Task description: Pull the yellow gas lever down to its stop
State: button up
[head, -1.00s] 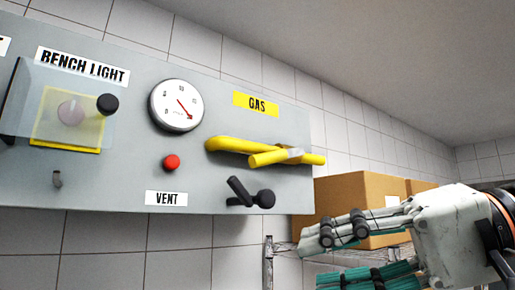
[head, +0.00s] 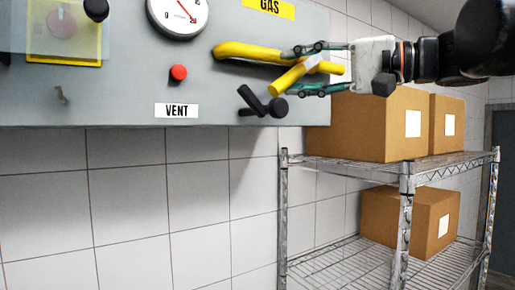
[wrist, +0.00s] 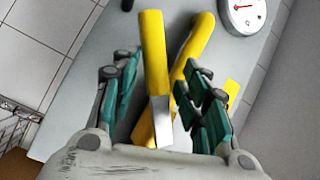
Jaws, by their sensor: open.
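The yellow gas lever (head: 291,78) sticks out from the yellow gas pipe (head: 245,51) under the GAS label (head: 269,8). It slants down to the left from a pale metal piece at its base. My gripper (head: 288,70) is open, with one finger above the lever and one below it. In the wrist view the lever (wrist: 153,50) lies between the spread fingers of my gripper (wrist: 160,68), with the pipe (wrist: 193,45) behind it. Gaps show beside the lever there; I cannot tell whether any finger touches the pipe.
The black vent lever (head: 262,103) sits just below my lower finger. A red button (head: 179,72) and a gauge (head: 178,12) are to the left on the grey panel (head: 130,85). Cardboard boxes (head: 365,125) stand on a wire rack (head: 405,170) at right.

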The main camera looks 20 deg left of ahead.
aim_at(279, 80)
jog(key=a, duration=0.1)
jog(key=s+a, duration=0.1)
jog(key=a, duration=0.1)
jog(key=shift+s+a, duration=0.15)
jog(key=shift+s, duration=0.15)
jog(key=shift+s+r, duration=0.3)
jog(key=shift+s, duration=0.6)
jog(key=shift+c, duration=0.6)
jog(key=shift+w+f, duration=0.1)
jog(key=shift+w, duration=0.45)
grip_shut()
jog(key=shift+s, duration=0.15)
